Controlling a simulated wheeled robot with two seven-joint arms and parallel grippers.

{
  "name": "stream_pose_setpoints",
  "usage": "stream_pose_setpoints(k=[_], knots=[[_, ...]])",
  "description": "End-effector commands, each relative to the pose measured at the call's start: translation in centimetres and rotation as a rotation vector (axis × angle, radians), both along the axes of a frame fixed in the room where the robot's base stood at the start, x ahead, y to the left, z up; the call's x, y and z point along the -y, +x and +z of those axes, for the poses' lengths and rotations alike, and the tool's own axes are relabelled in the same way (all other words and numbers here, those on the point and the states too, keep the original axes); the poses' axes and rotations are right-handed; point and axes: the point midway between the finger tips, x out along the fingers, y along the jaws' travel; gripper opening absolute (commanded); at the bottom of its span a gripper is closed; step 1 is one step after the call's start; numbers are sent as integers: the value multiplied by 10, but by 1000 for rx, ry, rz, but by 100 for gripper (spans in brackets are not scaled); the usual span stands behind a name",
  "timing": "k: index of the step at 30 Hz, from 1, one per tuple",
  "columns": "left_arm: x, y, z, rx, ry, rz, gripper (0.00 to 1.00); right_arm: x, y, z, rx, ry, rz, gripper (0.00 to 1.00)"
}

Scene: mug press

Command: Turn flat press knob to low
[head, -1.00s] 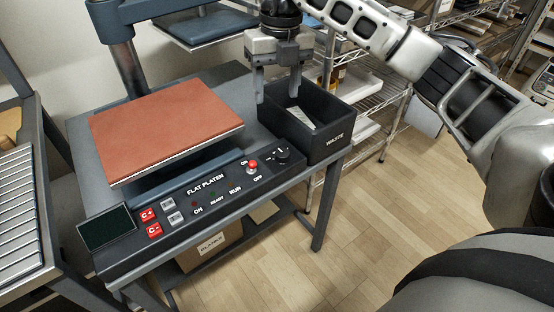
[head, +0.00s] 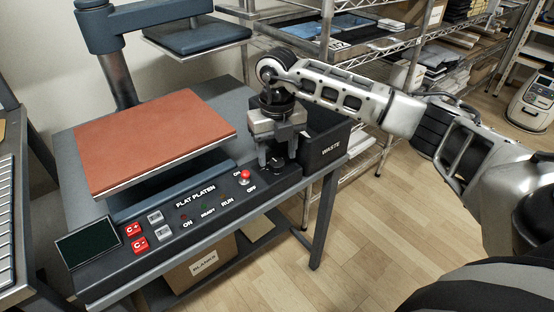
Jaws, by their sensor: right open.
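The flat press has a control panel (head: 185,213) marked FLAT PLATEN, with a red-tipped toggle switch (head: 244,177) marked ON and OFF near its right end. The black knob is at the panel's right end, mostly hidden behind my right gripper (head: 276,166). My right gripper points down over the knob with its fingers apart, one on each side of the knob's place. I cannot tell whether the fingers touch the knob, or which setting it points to. My left gripper is not in view.
A black waste bin (head: 328,147) stands just behind and right of my right gripper. A wire shelf (head: 390,45) stands behind. A box (head: 200,265) sits below the table.

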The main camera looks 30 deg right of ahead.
Motion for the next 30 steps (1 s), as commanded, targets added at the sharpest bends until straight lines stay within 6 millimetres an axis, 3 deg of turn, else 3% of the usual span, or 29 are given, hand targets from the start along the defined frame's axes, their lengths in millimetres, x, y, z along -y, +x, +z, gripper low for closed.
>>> stream_pose_setpoints(k=[6,15,16,21,30], knots=[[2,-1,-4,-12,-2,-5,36,0,0,-20,0,0,0,54],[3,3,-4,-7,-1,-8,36,0,0,-22,0,0,0,54],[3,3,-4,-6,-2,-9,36,0,0,-22,0,0,0,51],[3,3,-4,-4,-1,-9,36,0,0,-22,0,0,0,9],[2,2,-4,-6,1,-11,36,0,0,-21,0,0,24,9]])
